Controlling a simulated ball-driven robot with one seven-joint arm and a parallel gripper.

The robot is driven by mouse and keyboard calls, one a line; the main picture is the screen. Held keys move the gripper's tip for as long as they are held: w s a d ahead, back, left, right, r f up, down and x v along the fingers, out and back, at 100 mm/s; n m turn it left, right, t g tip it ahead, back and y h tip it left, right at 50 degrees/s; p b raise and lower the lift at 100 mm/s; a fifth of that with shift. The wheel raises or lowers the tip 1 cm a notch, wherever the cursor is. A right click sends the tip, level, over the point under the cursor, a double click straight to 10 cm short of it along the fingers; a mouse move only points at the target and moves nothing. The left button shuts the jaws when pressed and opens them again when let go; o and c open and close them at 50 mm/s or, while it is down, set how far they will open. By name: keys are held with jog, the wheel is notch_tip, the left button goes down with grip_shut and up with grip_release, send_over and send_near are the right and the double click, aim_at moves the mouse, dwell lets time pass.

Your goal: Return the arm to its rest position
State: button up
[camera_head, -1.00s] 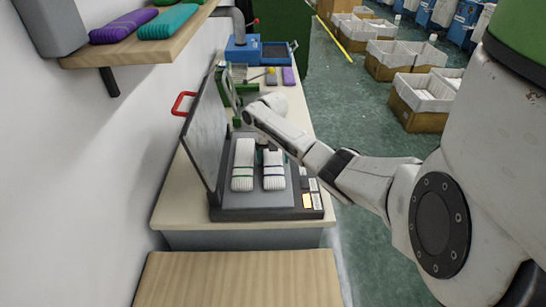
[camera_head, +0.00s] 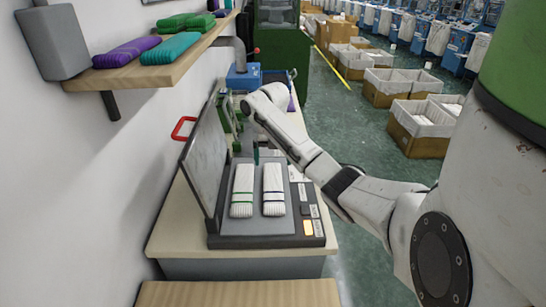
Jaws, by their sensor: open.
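My white arm reaches in from the right over the bench, and its bent wrist is above the far end of the open press. My gripper (camera_head: 248,141) hangs below the wrist, small, dark and partly hidden; it looks open, with nothing seen in it. The dark press (camera_head: 265,242) has its grey lid (camera_head: 205,150) raised on the left, with a red handle. Two white knitted bundles lie side by side on its plate: the left one (camera_head: 242,190) has a green band, the right one (camera_head: 273,190) a dark blue band. My gripper is beyond both bundles, apart from them.
A wall shelf (camera_head: 150,65) at upper left holds purple, teal and green folded bundles. Blue equipment (camera_head: 243,78) and green fixtures stand at the bench's far end. A wooden surface (camera_head: 240,293) is in front. White-lined boxes (camera_head: 425,118) stand on the floor at right.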

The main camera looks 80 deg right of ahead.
jog(key=shift+r, duration=0.8)
